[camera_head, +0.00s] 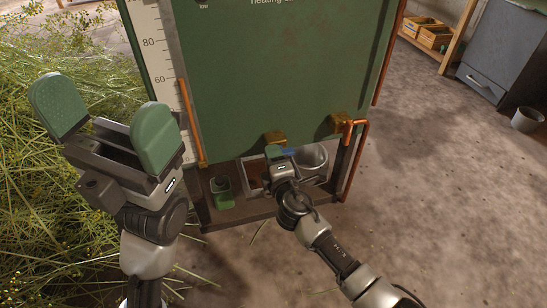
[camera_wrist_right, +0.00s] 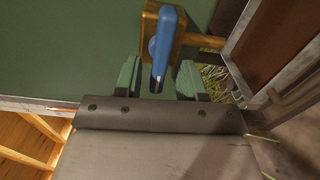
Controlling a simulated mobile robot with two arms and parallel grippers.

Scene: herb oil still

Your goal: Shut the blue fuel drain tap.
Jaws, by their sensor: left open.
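The blue tap handle (camera_wrist_right: 162,48) sits on a brass valve body (camera_wrist_right: 180,38) at the edge of the green still panel. In the right wrist view it points down the picture, roughly across the brass stub running right. My right gripper (camera_wrist_right: 160,79) is open, with a green finger on each side of the handle's end and visible gaps. In the head view, my right gripper (camera_head: 279,153) is below the panel and hides most of the tap; only a bit of blue (camera_head: 289,151) shows. My left gripper (camera_head: 107,121) is open and empty, left of the panel.
The green panel (camera_head: 290,70) stands over a low shelf (camera_head: 240,213) with a green container (camera_head: 222,191) and a metal pot (camera_head: 313,162). Copper pipes (camera_head: 357,160) run down its right side. Herbs (camera_head: 40,190) lie at left.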

